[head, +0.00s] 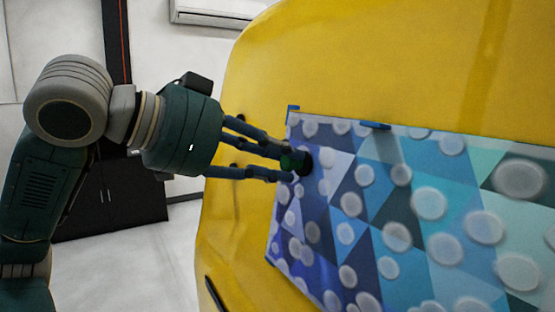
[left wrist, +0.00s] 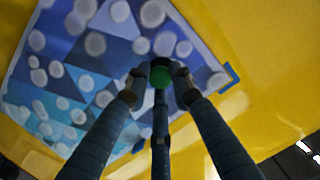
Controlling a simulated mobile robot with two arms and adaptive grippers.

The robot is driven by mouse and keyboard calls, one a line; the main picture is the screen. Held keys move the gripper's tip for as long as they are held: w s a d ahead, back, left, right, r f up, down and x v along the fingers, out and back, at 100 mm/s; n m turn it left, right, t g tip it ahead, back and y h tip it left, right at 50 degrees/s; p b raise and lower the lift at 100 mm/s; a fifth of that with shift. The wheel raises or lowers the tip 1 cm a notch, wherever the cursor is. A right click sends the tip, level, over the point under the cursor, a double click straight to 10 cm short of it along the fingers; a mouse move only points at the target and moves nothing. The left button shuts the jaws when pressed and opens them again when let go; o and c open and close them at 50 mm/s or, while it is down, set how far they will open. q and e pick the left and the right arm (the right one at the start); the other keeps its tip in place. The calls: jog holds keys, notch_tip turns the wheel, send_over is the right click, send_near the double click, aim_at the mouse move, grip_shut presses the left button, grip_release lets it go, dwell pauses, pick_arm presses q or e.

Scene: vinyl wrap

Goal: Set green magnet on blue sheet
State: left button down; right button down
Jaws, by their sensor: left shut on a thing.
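The blue sheet (head: 345,215) has a pattern of blue and teal triangles and pale round spots. It lies against an upright yellow panel and fills the upper left of the left wrist view (left wrist: 75,70). My left gripper (head: 287,163) is at the sheet's left edge, with its fingers shut on the green magnet (head: 291,162). The magnet also shows between the fingertips in the left wrist view (left wrist: 160,78), with a dark round end towards the sheet. It is at or very close to the sheet; I cannot tell whether it touches. My right gripper is not in view.
The yellow panel (head: 400,60) is large and curved, with bare room above and left of the sheet. Blue tabs sit at the sheet's upper left corner (head: 292,112) and top edge (head: 375,125). A black cabinet (head: 110,198) stands behind on the left.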

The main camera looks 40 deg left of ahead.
pick_arm(q)
jog(key=c, duration=1.4)
grip_release()
jog(key=shift+w, duration=0.1)
jog(key=shift+c, duration=0.2)
jog(key=v, duration=1.2)
jog(key=shift+d, duration=0.15)
